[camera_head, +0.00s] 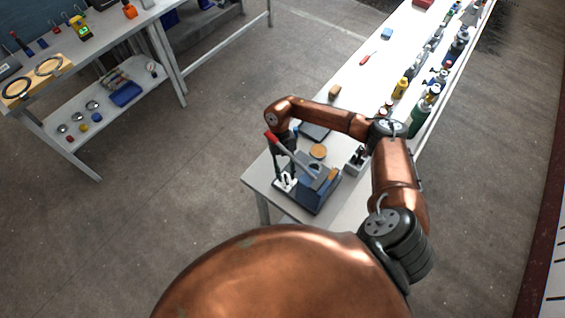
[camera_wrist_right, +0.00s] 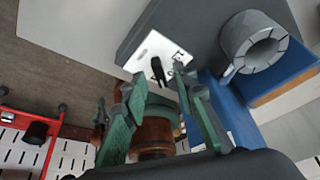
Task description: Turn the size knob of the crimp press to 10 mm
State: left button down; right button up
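The crimp press (camera_head: 318,190) stands at the near end of the long white table, with a blue base and a grey lever with a red end (camera_head: 271,138). In the right wrist view, its black size knob (camera_wrist_right: 157,70) sits on a white dial plate (camera_wrist_right: 150,52); the marks are too small to read. My right gripper (camera_wrist_right: 163,88) is open, its green fingers spread either side of the knob's line. Whether they touch it I cannot tell. In the head view the gripper is mostly hidden behind the lever. My left gripper is not in view.
A grey ring-shaped crimp head (camera_wrist_right: 254,42) is beside the dial. Bottles (camera_head: 400,87) line the table's right side. Another workbench (camera_head: 125,30) stands at upper left.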

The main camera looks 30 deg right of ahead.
jog(key=w+d, duration=0.1)
jog(key=w, duration=0.3)
jog(key=w+d, duration=0.1)
jog(key=w, duration=0.3)
jog(key=w+d, duration=0.1)
jog(key=w, duration=0.3)
jog(key=shift+d+r, duration=0.1)
jog(key=shift+r, duration=0.1)
jog(key=shift+r, duration=0.1)
